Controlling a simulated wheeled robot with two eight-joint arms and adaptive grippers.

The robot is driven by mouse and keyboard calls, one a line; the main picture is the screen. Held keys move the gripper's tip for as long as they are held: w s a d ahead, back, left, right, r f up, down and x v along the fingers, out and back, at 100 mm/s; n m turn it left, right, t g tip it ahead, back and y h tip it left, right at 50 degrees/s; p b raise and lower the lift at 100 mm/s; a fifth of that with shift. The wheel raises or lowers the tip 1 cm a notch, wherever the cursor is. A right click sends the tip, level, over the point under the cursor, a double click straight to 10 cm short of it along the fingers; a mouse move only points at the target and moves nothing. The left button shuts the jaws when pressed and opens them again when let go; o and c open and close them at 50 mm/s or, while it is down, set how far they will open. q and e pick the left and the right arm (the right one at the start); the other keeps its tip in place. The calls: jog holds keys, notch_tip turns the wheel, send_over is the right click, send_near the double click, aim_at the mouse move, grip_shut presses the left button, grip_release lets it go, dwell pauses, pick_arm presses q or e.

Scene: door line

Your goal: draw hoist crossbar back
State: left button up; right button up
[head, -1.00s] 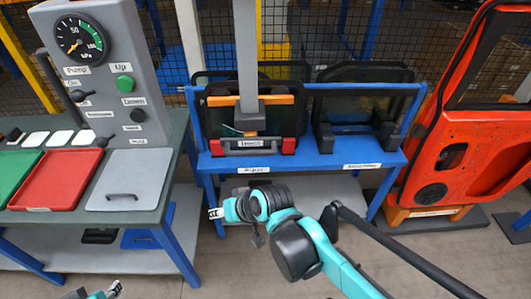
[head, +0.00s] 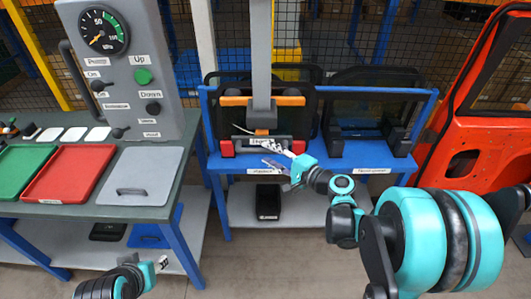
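The hoist crossbar (head: 243,143), a grey bar with a handle and red end blocks (head: 227,148), hangs below the grey hoist column (head: 261,50), in front of a dark-framed glass pane on the blue rack. My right gripper (head: 266,153) is at the crossbar's front, its fingers apart and pointing left. It covers part of the handle and label; I cannot tell whether it touches them. My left gripper (head: 161,265) is low at the bottom left, over the floor, away from the crossbar; its fingers are too small to read.
A blue rack (head: 310,163) holds the panes. The left bench has a grey control panel (head: 118,70) with a gauge, red and green trays (head: 62,172) and a grey lid (head: 133,172). An orange-red car door (head: 465,135) stands at right. Floor in front is clear.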

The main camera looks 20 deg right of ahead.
aim_at(267, 152)
jog(key=shift+b+x, duration=0.3)
jog(key=shift+x, duration=1.45)
grip_shut()
jog(key=s+a, duration=0.3)
jog(key=s, duration=0.9)
jog(key=shift+a+p, duration=0.25)
jog(key=shift+p, duration=0.15)
jog(key=shift+f, duration=0.1)
grip_release()
jog(key=v, duration=1.2)
